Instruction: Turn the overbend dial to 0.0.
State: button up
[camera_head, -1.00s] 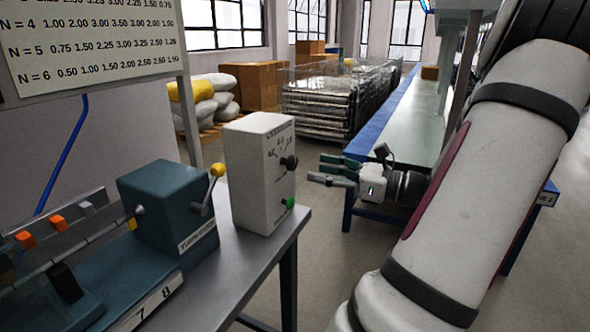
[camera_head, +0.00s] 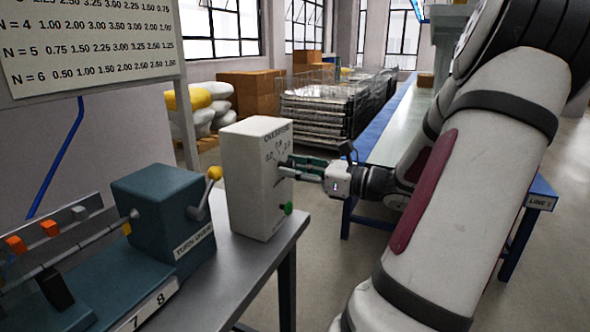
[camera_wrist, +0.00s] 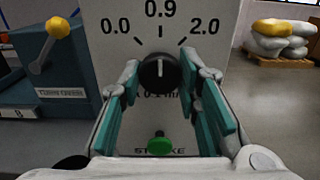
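The overbend dial (camera_wrist: 160,72) is a round black knob on the front of a white control box (camera_head: 252,185). Its white mark stands about upright, toward the 0.9 printed above it. The printed 0.0 (camera_wrist: 115,24) is at upper left and 2.0 at upper right. My gripper (camera_head: 287,166) is in front of the dial face, pointing at it. In the wrist view its two teal-padded fingers are apart, one on each side of the dial, with gaps showing. In the head view the fingers mostly hide the dial.
A green button (camera_wrist: 160,144) marked STROKE sits below the dial. A teal machine block with a yellow-knobbed lever (camera_head: 209,188) stands left of the box on the grey bench (camera_head: 255,275). A blue-edged table (camera_head: 541,188) is behind my arm. Floor space lies right of the bench.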

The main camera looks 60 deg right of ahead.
jog(key=shift+c, duration=0.6)
jog(key=shift+n, duration=0.3)
jog(key=n+b, duration=0.1)
jog(key=n, duration=0.7)
jog(key=shift+d, duration=0.1)
jog(key=shift+n, duration=0.3)
jog(key=o, duration=1.1)
jog(key=shift+o, duration=0.2)
jog(key=s, duration=1.2)
jog(key=shift+d, duration=0.45)
